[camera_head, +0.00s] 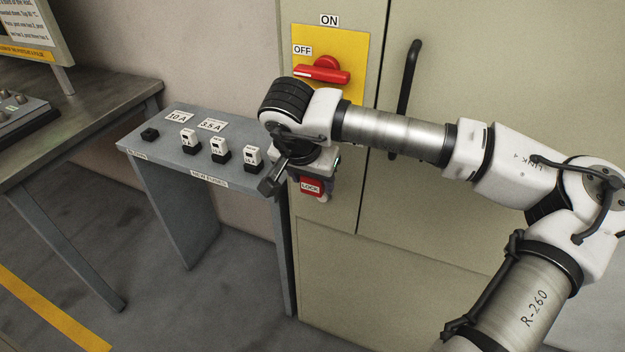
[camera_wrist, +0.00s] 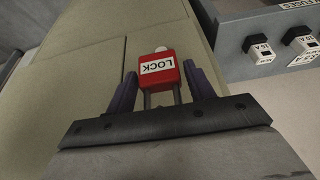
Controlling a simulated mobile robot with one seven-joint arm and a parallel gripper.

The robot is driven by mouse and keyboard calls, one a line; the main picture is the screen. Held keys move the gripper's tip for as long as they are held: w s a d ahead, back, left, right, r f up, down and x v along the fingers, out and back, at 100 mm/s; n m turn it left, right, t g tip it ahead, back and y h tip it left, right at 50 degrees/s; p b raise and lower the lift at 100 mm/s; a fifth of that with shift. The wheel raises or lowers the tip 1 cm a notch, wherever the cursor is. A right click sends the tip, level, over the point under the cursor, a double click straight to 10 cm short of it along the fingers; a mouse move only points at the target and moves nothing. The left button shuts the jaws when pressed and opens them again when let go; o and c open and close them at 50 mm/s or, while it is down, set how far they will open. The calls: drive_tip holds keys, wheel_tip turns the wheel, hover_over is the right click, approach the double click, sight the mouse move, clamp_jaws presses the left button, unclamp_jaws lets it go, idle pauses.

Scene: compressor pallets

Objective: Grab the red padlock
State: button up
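The red padlock (camera_head: 311,187) with a white LOCK label hangs on the front of the beige cabinet, below the yellow switch plate. In the wrist view the padlock (camera_wrist: 160,72) is ahead of my gripper and between the lines of its two fingers. My gripper (camera_head: 283,180) is close in front of the cabinet, at the padlock's left in the head view. In the wrist view my gripper (camera_wrist: 162,88) has its fingers apart, with a gap on each side of the padlock. What holds the padlock is partly hidden by my wrist.
A grey shelf (camera_head: 205,172) with several fuses stands left of the cabinet. A red rotary switch (camera_head: 322,71) sits on the yellow plate (camera_head: 352,48) above. A black door handle (camera_head: 405,95) is to the right. A dark table (camera_head: 75,105) is at far left.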

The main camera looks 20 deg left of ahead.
drive_tip(key=c, duration=0.7)
drive_tip(key=shift+r, duration=0.15)
